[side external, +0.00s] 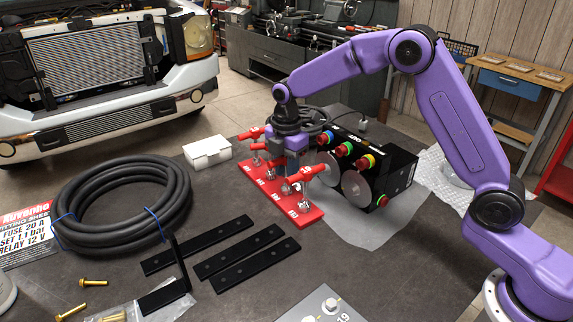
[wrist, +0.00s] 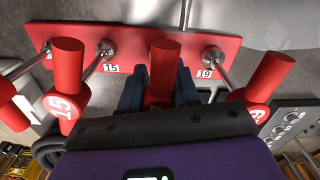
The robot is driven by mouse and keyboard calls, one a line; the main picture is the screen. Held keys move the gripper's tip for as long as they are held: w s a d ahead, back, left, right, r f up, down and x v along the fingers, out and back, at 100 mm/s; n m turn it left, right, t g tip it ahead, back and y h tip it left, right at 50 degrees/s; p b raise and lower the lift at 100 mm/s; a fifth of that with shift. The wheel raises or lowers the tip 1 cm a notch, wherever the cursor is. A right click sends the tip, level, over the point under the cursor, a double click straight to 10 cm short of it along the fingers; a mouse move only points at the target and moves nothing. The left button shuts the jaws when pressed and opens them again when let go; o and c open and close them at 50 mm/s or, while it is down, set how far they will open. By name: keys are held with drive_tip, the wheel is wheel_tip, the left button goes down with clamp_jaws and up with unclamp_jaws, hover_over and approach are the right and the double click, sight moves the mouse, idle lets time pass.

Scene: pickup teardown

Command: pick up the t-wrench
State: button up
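Several T-wrenches with red handles stand in a red rack with numbered labels (side external: 310,216); the rack's red plate also shows in the wrist view (wrist: 136,40). One wrench handle (side external: 306,173) is at the rack's near end. In the wrist view, a red handle (wrist: 164,62) lies between the dark blue fingers of my gripper (wrist: 162,88). The fingers flank it closely; whether they press on it is unclear. Handles marked 15 (wrist: 66,106) and 19 (wrist: 262,105) are on either side. In the side view my gripper (side external: 294,160) is low over the rack, partly hidden by handles.
A black box with coloured knobs (side external: 372,160) stands close behind the rack on a grey sheet. Black flat bars (side external: 240,250), a coiled hose (side external: 85,200), a white box (side external: 207,151) and brass bolts (side external: 93,282) lie around. A grey plate (side external: 300,312) is at the front.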

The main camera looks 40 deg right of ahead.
clamp_jaws()
drive_tip(key=shift+r, duration=0.1)
wheel_tip(320, 180, up, 10)
drive_tip(key=shift+f, duration=0.1)
